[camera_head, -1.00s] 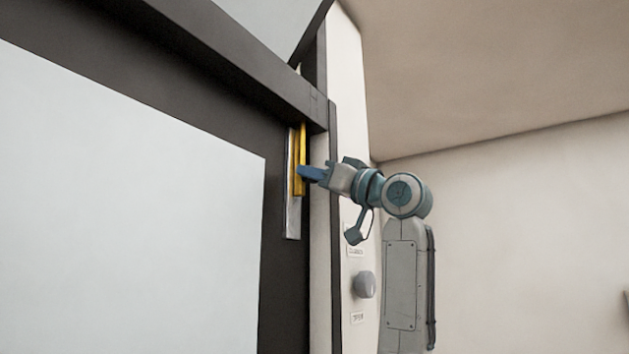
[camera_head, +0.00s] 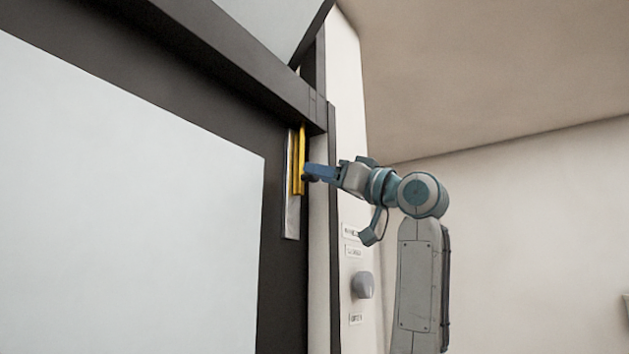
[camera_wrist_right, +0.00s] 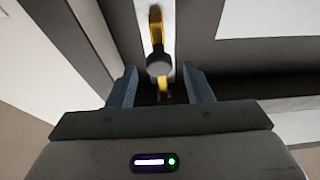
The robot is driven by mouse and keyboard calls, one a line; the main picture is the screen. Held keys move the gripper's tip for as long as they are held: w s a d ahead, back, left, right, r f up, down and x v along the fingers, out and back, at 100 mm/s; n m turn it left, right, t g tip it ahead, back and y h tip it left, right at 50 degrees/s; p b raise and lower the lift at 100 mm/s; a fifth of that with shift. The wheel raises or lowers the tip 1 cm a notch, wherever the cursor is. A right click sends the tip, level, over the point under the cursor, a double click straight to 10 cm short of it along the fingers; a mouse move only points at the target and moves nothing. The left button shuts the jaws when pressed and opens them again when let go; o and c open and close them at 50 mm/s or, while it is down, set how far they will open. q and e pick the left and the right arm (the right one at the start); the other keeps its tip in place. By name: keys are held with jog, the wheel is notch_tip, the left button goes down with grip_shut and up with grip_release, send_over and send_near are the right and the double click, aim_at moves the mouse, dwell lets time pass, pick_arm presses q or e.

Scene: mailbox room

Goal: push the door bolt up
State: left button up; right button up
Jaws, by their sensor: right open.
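The yellow door bolt (camera_head: 298,165) stands upright on a silver plate (camera_head: 291,215) on the dark door frame, its top reaching the header beam. My right gripper (camera_head: 308,173) is just to the right of the bolt, pointing left at it. In the right wrist view, my right gripper (camera_wrist_right: 162,88) is open, its two blue fingers apart. The bolt's dark round knob (camera_wrist_right: 159,64) shows ahead of and between the fingertips, with yellow bolt (camera_wrist_right: 156,25) beyond it. The fingers do not hold the knob. My left gripper is out of view.
A round grey knob (camera_head: 363,285) with small labels is on the white wall post below my right arm. The dark header beam (camera_head: 230,65) runs above the bolt. The large pale door panel (camera_head: 130,190) fills the left.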

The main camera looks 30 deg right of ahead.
jog(key=b+v, duration=0.3)
jog(key=v, duration=0.4)
jog(key=shift+s+d, duration=0.2)
jog(key=shift+s, duration=0.15)
jog(key=shift+f, duration=0.1)
